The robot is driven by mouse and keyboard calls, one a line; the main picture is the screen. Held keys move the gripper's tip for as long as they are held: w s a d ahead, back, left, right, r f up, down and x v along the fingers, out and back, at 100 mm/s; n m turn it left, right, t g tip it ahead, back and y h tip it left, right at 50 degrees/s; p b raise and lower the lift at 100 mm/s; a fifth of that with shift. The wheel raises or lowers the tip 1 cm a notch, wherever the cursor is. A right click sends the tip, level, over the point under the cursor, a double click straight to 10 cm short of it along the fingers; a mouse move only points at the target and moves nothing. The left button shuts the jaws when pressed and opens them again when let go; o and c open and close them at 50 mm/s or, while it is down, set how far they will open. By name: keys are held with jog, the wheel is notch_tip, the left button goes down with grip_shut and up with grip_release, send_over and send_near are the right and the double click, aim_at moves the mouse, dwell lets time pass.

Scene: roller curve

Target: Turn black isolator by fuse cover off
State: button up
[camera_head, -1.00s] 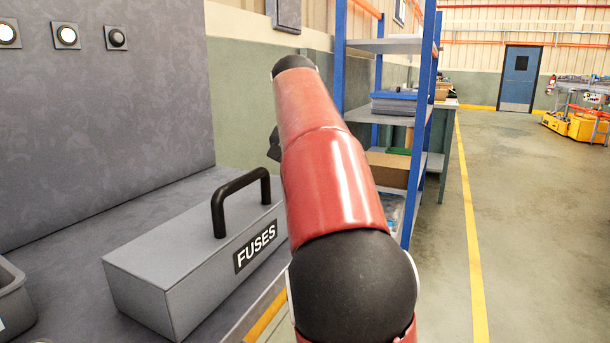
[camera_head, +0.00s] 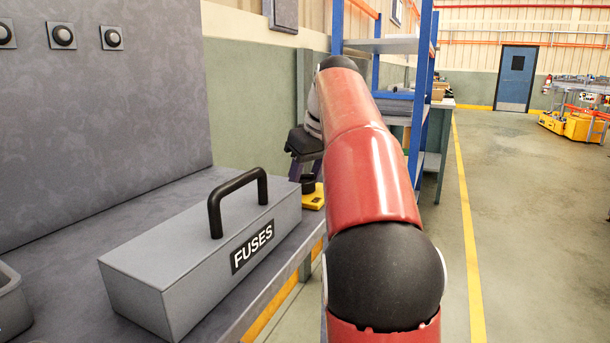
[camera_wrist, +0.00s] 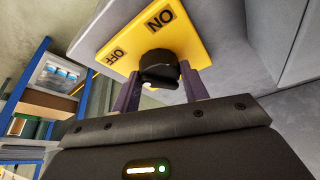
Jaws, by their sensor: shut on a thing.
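The black isolator knob (camera_wrist: 157,70) sits on a yellow plate (camera_wrist: 190,50) marked ON and OFF, seen in the wrist view. My gripper (camera_wrist: 160,86) has its purple fingers on both sides of the knob and is shut on it. In the head view the knob (camera_head: 308,183) and yellow plate (camera_head: 314,198) show just past the far end of the fuse cover, partly hidden by my arm. The fuse cover (camera_head: 205,255) is a grey box with a black handle and a FUSES label. Which mark the knob points to is unclear.
A grey bin (camera_head: 12,300) stands at the bench's left. Round fittings (camera_head: 62,36) line the grey panel behind. Blue shelving (camera_head: 420,100) stands beyond my arm. The floor to the right is open.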

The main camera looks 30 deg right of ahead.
jog(key=shift+d+n+y, duration=0.1)
jog(key=shift+n+y, duration=0.4)
jog(key=shift+n, duration=1.1)
jog(key=o, duration=1)
